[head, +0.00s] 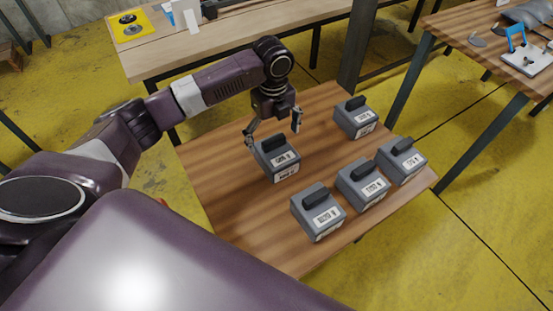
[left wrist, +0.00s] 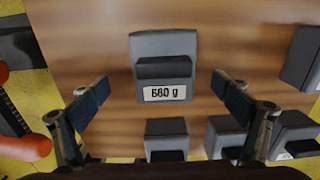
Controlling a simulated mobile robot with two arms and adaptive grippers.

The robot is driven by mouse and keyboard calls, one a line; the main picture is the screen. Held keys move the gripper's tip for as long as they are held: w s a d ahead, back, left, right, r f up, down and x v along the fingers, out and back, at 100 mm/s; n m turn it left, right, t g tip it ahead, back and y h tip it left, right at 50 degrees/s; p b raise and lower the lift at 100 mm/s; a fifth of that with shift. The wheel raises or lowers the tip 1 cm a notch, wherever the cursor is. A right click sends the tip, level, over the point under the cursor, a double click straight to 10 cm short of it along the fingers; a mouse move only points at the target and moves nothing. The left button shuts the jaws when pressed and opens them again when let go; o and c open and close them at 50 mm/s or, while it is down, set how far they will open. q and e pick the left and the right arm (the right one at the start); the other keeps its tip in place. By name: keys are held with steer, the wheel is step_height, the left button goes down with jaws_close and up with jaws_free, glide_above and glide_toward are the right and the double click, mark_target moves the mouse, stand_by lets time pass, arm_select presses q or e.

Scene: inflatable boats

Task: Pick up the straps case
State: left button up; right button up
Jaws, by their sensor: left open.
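Several similar grey cases with black top handles and white labels are on the wooden table (head: 225,190). I cannot tell from the labels which is the straps case. One grey case (head: 283,168) sits apart, below my left gripper (head: 273,130). My left gripper is open and empty, its fingers above and to either side of this case's handle. In the left wrist view the case (left wrist: 165,45) is ahead of the open fingers (left wrist: 163,98), and its label seems to read "680 g". My right gripper is not in view.
Other grey cases stand at the back right (head: 357,118), the right (head: 402,160), the front right (head: 363,185) and the front (head: 318,213). A long bench (head: 240,45) is behind, and another table (head: 480,45) with tools is at the right. The table's left part is bare.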

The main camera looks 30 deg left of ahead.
mark_target(276, 149)
arm_select(q)
steer(key=f, duration=0.4)
steer(key=f+p, duration=0.1)
steer(key=f, duration=0.1)
steer(key=shift+w+d+f, duration=0.15)
steer(key=shift+d+f, duration=0.15)
steer(key=c, duration=1.7)
steer(key=shift+r, duration=0.1)
steer(key=shift+c, duration=1.1)
